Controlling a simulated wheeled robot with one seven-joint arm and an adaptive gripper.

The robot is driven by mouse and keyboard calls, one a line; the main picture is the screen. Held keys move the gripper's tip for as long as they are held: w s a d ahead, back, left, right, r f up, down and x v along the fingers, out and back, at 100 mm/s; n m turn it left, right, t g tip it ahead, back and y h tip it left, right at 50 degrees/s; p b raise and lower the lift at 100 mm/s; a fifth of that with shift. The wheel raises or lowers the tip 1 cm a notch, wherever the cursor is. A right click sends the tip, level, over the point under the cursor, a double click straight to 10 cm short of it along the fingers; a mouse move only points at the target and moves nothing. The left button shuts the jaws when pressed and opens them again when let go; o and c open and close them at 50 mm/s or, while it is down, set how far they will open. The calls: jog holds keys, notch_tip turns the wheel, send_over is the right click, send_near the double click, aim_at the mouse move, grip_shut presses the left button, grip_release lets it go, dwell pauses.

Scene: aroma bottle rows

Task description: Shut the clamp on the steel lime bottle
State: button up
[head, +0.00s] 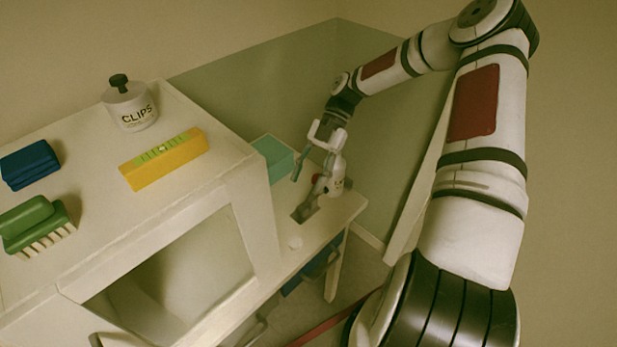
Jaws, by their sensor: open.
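My gripper (308,180) is at the far right end of the white bench, small in the head view. Its fingers are apart, pointing down over the bench top. A small grey piece (306,209) is on the bench just below the fingers. A pale upright shape (337,165) with a dark reddish part low down stands close behind or beside the gripper. I cannot tell whether it is the steel lime bottle, nor whether the fingers are around or beside anything. No bottle's lime marking can be made out.
The white cabinet top (95,215) holds a white jar marked CLIPS (132,112), a yellow spirit level (165,165), a blue block (30,165) and a green brush (36,222). A teal box (273,158) stands left of my gripper. The cabinet's side wall rises beside the bench.

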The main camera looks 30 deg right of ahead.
jog(key=v, duration=1.1)
jog(key=shift+w+d+r, duration=0.1)
jog(key=shift+d+r, duration=0.1)
jog(key=shift+r, duration=0.05)
jog(key=s+a+r+m+t+h, duration=0.1)
jog(key=s+a+r+m+h, duration=0.3)
jog(key=a+r+m, duration=0.3)
jog(key=s+a+r+m+t+h, duration=0.1)
jog(key=s+a+r+m+h, duration=0.35)
jog(key=r, duration=0.35)
jog(key=s+a+r+m+t, duration=0.2)
jog(key=s+r+m+t, duration=0.1)
jog(key=s+m, duration=0.3)
jog(key=s+a+r+m+t, duration=0.3)
jog(key=s+m, duration=0.3)
jog(key=s, duration=0.3)
jog(key=shift+r+m+t, duration=0.25)
jog(key=shift+m+t, duration=0.1)
jog(key=shift+t, duration=0.55)
